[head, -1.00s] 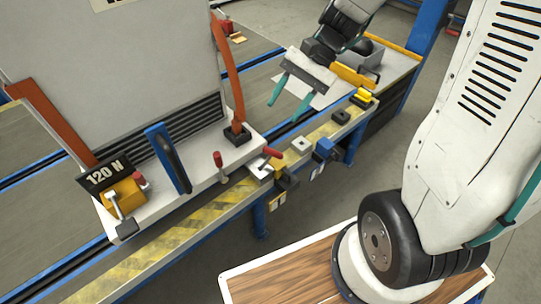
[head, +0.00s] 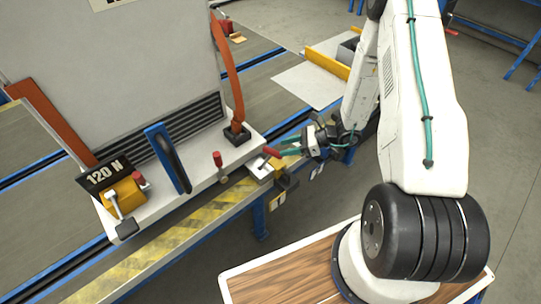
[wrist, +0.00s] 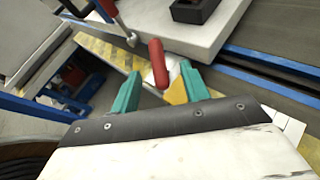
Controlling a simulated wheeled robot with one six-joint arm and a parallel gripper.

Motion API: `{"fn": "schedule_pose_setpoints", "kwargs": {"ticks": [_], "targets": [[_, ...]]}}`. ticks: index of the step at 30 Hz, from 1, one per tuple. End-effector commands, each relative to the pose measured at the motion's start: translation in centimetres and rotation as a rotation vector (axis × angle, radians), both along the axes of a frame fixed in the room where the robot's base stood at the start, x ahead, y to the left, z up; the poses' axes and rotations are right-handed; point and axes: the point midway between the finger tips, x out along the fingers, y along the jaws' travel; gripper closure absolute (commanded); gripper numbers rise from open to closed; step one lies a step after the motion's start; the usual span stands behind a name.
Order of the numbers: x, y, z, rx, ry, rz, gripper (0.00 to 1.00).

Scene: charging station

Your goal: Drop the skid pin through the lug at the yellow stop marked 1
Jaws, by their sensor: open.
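A red-handled pin (head: 271,152), which looks like the skid pin, leans at a tilt by a metal plate (head: 258,169) on the rail. A yellow stop (head: 281,171) with a dark block is beside it; I cannot read its number. My gripper (head: 285,149) is open at the red handle, coming from the right. In the wrist view, the red handle (wrist: 157,63) shows between and just beyond my green fingertips (wrist: 160,84); I cannot tell whether they touch it. A yellow part (wrist: 177,92) shows by the right finger. The lug's hole is not visible.
Open floor lies right of the rail.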

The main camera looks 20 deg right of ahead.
Motion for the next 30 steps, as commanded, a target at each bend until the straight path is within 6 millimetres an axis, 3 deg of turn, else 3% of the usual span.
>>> {"fn": "schedule_pose_setpoints", "kwargs": {"ticks": [13, 23, 24, 29, 30], "targets": [[1.6, 5.1, -2.8, 0.0, 0.0, 0.007, 0.55], [2.1, 5.9, -3.2, -0.001, -0.001, 0.004, 0.55], [2.1, 5.9, -3.2, -0.001, -0.001, 0.004, 0.57], [2.1, 5.9, -3.2, -0.001, -0.001, 0.004, 1.0], [2.1, 5.9, -3.2, -0.001, -0.001, 0.004, 1.0]]}}
